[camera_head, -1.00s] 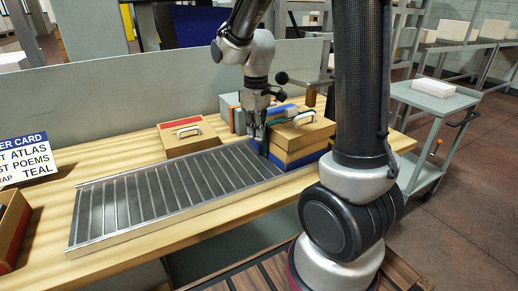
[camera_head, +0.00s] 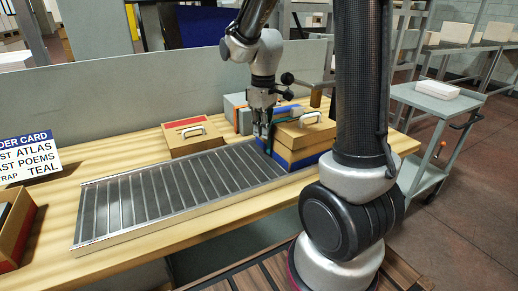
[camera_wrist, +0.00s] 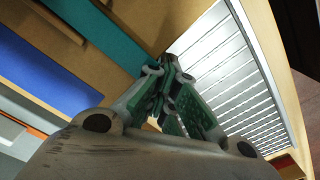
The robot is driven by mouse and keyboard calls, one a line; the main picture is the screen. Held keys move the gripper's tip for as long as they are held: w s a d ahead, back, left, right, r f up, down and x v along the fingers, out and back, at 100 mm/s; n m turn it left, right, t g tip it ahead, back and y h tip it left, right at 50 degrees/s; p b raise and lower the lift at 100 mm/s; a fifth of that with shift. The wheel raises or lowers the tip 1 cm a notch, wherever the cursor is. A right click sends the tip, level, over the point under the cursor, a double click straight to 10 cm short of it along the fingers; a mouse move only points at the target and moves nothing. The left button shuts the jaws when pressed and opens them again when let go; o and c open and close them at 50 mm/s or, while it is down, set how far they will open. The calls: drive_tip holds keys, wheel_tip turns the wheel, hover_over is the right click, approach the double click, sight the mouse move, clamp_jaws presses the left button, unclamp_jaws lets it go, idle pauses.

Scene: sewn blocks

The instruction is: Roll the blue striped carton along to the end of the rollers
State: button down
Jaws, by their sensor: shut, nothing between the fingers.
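The blue striped carton (camera_head: 302,135), cardboard brown with a blue band low on its side and a dark strap, sits at the right end of the roller track (camera_head: 165,190). My gripper (camera_head: 262,138) is shut and empty, pointing down beside the carton's left side. In the wrist view the shut fingertips (camera_wrist: 172,72) are close to a teal strap (camera_wrist: 115,40) and brown cardboard; I cannot tell if they touch. The rollers (camera_wrist: 228,75) show to the right there. The rollers left of my gripper are bare.
A brown box with a red panel and handle (camera_head: 194,136) stands behind the track. Grey boxes (camera_head: 238,106) stand behind the carton. An open box (camera_head: 15,235) and a printed card (camera_head: 28,157) are at the left. A grey trolley (camera_head: 436,97) stands at right.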

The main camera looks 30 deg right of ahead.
drive_tip(key=shift+s+d+f, duration=0.15)
drive_tip(key=shift+s+d, duration=0.15)
drive_tip(key=shift+d, duration=0.1)
drive_tip(key=shift+s, duration=0.4)
drive_tip(key=shift+a, duration=0.2)
wheel_tip(320, 180, up, 12)
drive_tip(key=shift+w+a, duration=0.2)
drive_tip(key=shift+w, duration=0.15)
